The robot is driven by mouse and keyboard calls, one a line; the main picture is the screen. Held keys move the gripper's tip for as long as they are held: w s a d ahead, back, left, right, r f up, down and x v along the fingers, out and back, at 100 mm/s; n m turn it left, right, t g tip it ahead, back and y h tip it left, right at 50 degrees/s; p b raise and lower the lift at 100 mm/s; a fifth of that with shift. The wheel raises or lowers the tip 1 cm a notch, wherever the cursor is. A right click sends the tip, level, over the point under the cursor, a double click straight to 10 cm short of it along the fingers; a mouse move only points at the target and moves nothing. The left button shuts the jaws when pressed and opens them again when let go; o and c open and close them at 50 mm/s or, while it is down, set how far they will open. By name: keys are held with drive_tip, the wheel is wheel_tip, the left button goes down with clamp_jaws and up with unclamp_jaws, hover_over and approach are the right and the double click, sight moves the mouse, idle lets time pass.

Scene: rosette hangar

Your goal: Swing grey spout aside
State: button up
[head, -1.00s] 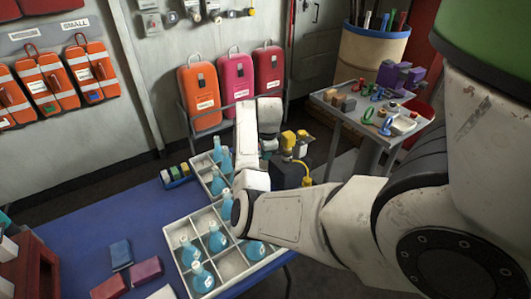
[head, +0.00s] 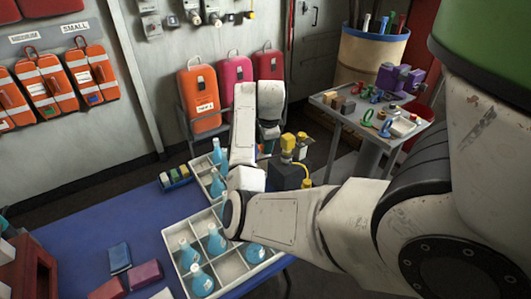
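I cannot make out the grey spout for certain; my arm may hide it. My arm reaches in from the right, bends over the bottle crate and rises to a wrist that points down. My gripper (head: 267,147) is small and mostly hidden below the wrist, so its fingers cannot be read. Just right of it stands a dark box (head: 286,173) with a yellow block (head: 288,143) on top and a yellow hose (head: 306,172) at its side. I cannot tell whether the gripper touches anything.
A divided crate (head: 232,268) of blue bottles stands on the blue table (head: 82,232), with a second crate (head: 204,178) behind. A grey trolley (head: 352,124) with tools stands at the right. Orange and pink cases (head: 199,100) line the wall. The table's left middle is clear.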

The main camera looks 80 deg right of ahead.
drive_tip(key=shift+v, duration=2.1)
drive_tip(key=shift+f, duration=0.1)
drive_tip(key=w+a+f+n, duration=0.2)
drive_tip(key=a+f+n, duration=0.3)
drive_tip(key=a+n, duration=0.5)
drive_tip(key=w+a+f+n, duration=0.3)
drive_tip(key=a+f+n, duration=0.35)
drive_tip(key=a, duration=0.45)
drive_tip(key=s+a+f+n+y, duration=0.1)
drive_tip(key=s+a+f+n, duration=0.1)
drive_tip(key=a+n, duration=0.5)
drive_tip(key=s+a+f+n+y, duration=0.1)
drive_tip(key=s+a+n, duration=0.4)
drive_tip(key=a, duration=1)
drive_tip(key=shift+s+a+f+n, duration=0.25)
drive_tip(key=shift+f+n, duration=0.35)
drive_tip(key=shift+n, duration=0.35)
drive_tip(key=shift+r, duration=0.1)
